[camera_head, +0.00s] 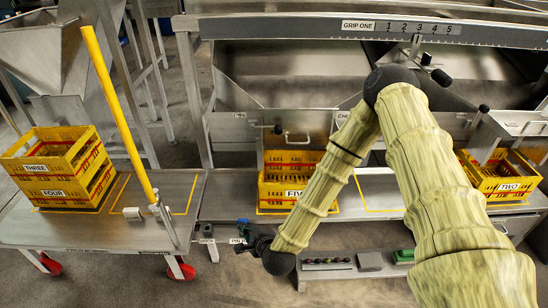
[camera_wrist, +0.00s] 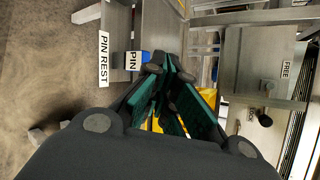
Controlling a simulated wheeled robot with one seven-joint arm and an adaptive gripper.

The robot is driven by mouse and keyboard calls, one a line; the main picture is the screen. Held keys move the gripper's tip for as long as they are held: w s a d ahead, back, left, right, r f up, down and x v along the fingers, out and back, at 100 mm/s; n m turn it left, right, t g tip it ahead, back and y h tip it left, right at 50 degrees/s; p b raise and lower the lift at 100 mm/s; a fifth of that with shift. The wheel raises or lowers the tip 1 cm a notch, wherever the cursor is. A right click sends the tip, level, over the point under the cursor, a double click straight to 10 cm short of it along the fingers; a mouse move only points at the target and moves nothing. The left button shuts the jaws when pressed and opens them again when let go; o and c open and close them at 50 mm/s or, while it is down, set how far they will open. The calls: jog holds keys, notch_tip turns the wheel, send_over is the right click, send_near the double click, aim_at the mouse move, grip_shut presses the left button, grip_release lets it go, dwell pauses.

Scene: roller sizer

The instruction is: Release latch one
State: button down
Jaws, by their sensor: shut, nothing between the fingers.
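No label reading latch one can be made out in either view. My gripper (camera_head: 248,243) is low at the front edge of the middle bench in the head view. In the wrist view its dark green-padded fingers (camera_wrist: 170,72) are closed together with nothing held. A blue block labelled PIN (camera_wrist: 136,60) is just left of the fingertips, close to them; I cannot tell if they touch. A PIN REST label (camera_wrist: 104,60) is left of it. A plate labelled FREE (camera_wrist: 286,70) and a black knob (camera_wrist: 265,120) are to the right in the wrist view.
The GRIP ONE label (camera_head: 358,25) and a 1 to 5 scale (camera_head: 418,28) are on the top rail. Yellow crates FIVE (camera_head: 288,193), TWO (camera_head: 510,187) and FOUR (camera_head: 54,193) stand on benches. A slanted yellow bar (camera_head: 118,115) rises from the left cart (camera_head: 90,232).

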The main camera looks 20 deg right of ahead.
jog(key=w+d+r+m+t+h+b, duration=0.3)
jog(key=w+d+r+m+h+b, duration=0.2)
jog(key=m, duration=0.6)
jog(key=w+d+r+m+t+h+b, duration=0.4)
jog(key=w+d+m+h+b, duration=0.1)
jog(key=w+d+m+b, duration=0.4)
jog(key=w+m+b, duration=0.1)
jog(key=w+m, duration=0.1)
jog(key=w, duration=0.1)
jog(key=shift+w+r+t+b, duration=0.15)
jog(key=shift+r+t+b, duration=0.15)
jog(key=shift+r+b, duration=0.1)
jog(key=b+x, duration=0.3)
jog(key=x, duration=0.7)
jog(key=shift+f, duration=0.15)
jog(key=shift+a, duration=0.1)
